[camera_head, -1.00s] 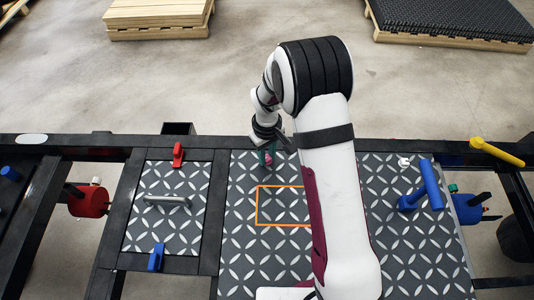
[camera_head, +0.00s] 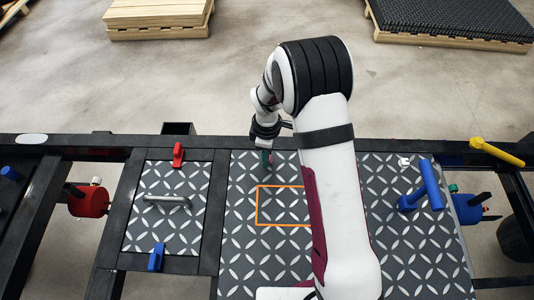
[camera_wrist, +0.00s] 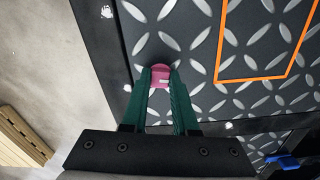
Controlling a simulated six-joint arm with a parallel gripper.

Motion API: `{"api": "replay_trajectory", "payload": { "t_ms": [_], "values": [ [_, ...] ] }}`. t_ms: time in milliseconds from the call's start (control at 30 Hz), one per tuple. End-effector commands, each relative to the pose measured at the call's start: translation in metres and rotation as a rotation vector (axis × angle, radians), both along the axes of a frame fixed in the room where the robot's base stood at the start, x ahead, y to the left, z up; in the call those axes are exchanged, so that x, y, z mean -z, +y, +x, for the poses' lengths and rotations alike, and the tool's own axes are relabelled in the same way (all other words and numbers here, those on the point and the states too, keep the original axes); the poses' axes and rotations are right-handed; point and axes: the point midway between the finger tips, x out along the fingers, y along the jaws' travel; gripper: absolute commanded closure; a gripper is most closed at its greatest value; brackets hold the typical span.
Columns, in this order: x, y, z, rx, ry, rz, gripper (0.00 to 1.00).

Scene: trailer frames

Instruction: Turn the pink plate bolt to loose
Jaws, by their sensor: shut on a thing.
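The pink plate bolt (camera_wrist: 162,73) sits in the diamond-plate panel (camera_wrist: 215,70), close to the panel's edge in the wrist view. My gripper (camera_wrist: 161,80) has green fingers, shut on the bolt's head with one finger on each side. In the head view my gripper (camera_head: 267,160) points down at the upper part of the large panel. There the bolt is mostly hidden by the fingers.
An orange rectangle outline (camera_head: 257,204) marks the plate beside the bolt. A smaller hatch (camera_head: 140,222) at left has a grey handle (camera_head: 167,201), a red latch (camera_head: 178,155) and a blue latch (camera_head: 156,258). A blue lever (camera_head: 430,184) stands at right.

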Motion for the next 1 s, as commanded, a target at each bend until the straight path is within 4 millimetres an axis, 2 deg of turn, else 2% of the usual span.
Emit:
{"api": "replay_trajectory", "payload": {
  "t_ms": [633, 667, 800, 833, 1000],
  "values": [
    [-0.0003, -0.0004, -0.0005, -0.047, 0.002, -0.001, 1.00],
    [-0.0003, -0.0004, -0.0005, -0.047, 0.002, -0.001, 0.71],
    [-0.0002, -0.0004, -0.0003, -0.047, 0.001, -0.001, 0.46],
    [-0.0001, -0.0004, -0.0003, -0.047, 0.001, -0.001, 0.43],
    [-0.0001, -0.0003, -0.0002, -0.047, 0.001, 0.000, 0.43]
  ]
}}
